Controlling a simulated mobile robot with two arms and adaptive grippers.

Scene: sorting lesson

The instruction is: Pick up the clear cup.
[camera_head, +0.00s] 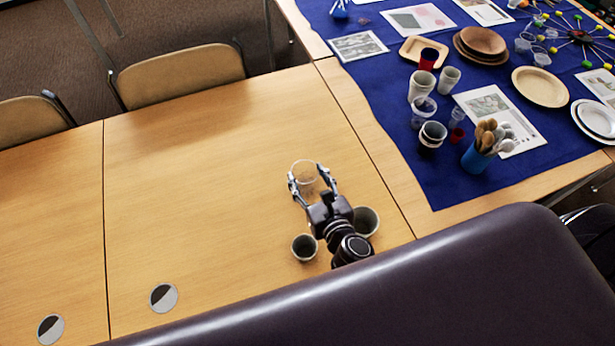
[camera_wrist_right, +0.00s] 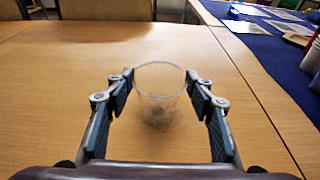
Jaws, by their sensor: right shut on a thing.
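The clear cup (camera_head: 305,170) is a see-through, open-topped cup over the wooden table in the head view. It appears upright. My right gripper (camera_head: 307,182) has one finger on each side of it and is shut on it. In the right wrist view the clear cup (camera_wrist_right: 159,100) sits between the two fingertips of the gripper (camera_wrist_right: 159,84), its round rim facing up. I cannot tell whether its base touches the table. My left gripper is not in view.
Two grey cups, one left (camera_head: 304,248) and one right (camera_head: 367,220), stand beside my right wrist. Two round discs (camera_head: 163,297) (camera_head: 50,328) lie at the lower left. A blue cloth (camera_head: 437,184) at right holds cups, plates and utensils. The table's left middle is clear.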

